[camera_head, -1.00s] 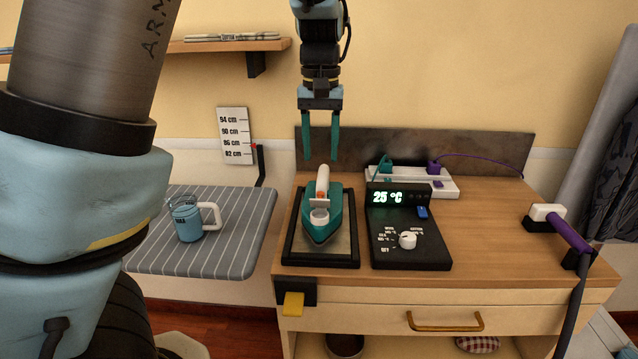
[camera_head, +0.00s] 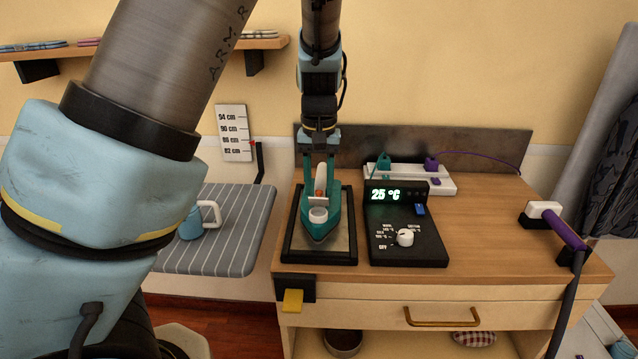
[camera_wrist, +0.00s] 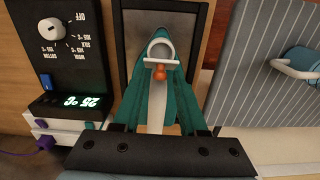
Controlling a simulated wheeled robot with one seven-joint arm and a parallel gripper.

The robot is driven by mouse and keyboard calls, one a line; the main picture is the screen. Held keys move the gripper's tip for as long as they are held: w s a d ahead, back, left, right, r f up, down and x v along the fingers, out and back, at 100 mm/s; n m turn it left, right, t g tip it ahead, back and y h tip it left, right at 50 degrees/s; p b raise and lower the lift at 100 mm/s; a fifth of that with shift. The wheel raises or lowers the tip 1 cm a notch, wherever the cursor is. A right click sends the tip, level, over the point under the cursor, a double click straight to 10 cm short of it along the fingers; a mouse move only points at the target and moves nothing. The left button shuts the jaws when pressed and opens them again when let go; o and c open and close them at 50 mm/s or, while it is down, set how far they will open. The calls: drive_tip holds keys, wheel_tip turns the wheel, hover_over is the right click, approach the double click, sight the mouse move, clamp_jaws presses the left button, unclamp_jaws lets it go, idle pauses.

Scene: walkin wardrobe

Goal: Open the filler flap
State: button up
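A teal iron (camera_head: 320,230) with a pale handle (camera_head: 321,178) rests on a dark-framed plate (camera_head: 291,240) on the cabinet top. Its round white filler opening (camera_head: 318,215) is on top near the front, with a small pale flap-like piece (camera_head: 318,202) just behind it. In the wrist view the white ring (camera_wrist: 160,46) and an orange piece (camera_wrist: 160,73) sit beyond the handle. My gripper (camera_head: 320,178) points down over the iron, its teal fingers apart on either side of the handle. The fingertips blend with the teal body, so I cannot tell whether they touch it.
A black control panel (camera_head: 405,238) with a 25 °C display and white knob stands right of the iron. Behind it is a white power strip (camera_head: 442,184). A blue mug (camera_head: 190,228) stands on the striped board (camera_head: 236,250) at left. A yellow tab (camera_head: 292,300) is at the cabinet front.

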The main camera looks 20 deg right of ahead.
clamp_jaws()
idle(0.3)
drive_tip(key=shift+w+d+r+g+p, duration=0.15)
drive_tip(key=shift+w+g+p, duration=0.25)
drive_tip(key=shift+p, duration=0.25)
drive_tip(key=shift+g+y, duration=0.3)
drive_tip(key=shift+y, duration=0.1)
drive_tip(key=shift+o, duration=1.2)
unclamp_jaws()
wheel_tip(320, 180, up, 10)
drive_tip(key=w+b, duration=0.1)
drive_tip(key=b, duration=0.1)
drive_tip(key=shift+w+d+r, duration=0.15)
drive_tip(key=shift+d+r, duration=0.1)
drive_tip(key=shift+d, duration=0.1)
